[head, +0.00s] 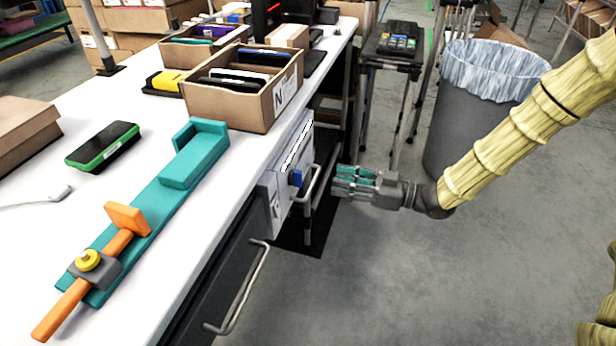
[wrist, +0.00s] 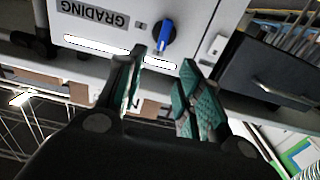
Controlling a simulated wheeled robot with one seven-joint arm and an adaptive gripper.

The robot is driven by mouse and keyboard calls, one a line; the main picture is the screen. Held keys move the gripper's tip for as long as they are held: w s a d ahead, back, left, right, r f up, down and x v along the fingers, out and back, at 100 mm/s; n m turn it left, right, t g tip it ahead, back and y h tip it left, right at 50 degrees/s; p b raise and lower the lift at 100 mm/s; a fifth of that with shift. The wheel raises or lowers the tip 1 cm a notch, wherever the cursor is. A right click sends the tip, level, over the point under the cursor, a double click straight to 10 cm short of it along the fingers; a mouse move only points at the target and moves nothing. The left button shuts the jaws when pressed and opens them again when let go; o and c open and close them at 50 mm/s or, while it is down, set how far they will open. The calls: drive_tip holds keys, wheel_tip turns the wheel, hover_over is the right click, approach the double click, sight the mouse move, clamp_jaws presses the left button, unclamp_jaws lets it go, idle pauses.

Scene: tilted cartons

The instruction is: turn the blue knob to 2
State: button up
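The blue knob (head: 296,178) sticks out from a white panel (head: 290,160) on the side of the workbench. In the wrist view the blue knob (wrist: 163,37) shows upside down on the white panel (wrist: 195,25), near a "GRADING" label. No scale figures are readable, so I cannot tell its setting. My gripper (head: 339,182) is to the right of the knob in the head view, apart from it. In the wrist view my gripper (wrist: 164,62) has its two teal fingers spread, with the knob just beyond the gap between the tips. Nothing is between the fingers.
A metal handle (head: 313,184) stands out beside the panel, close to the knob. A drawer handle (head: 238,290) is lower on the bench. The bench top holds a teal fixture (head: 165,205) and a carton (head: 240,98). A grey bin (head: 465,125) stands behind my arm.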

sight(302, 173)
drive_tip(key=b+x, duration=0.1)
drive_tip(key=x, duration=0.8)
drive_tip(key=shift+w+a+f, duration=0.1)
drive_tip(key=shift+a, duration=0.2)
clamp_jaws()
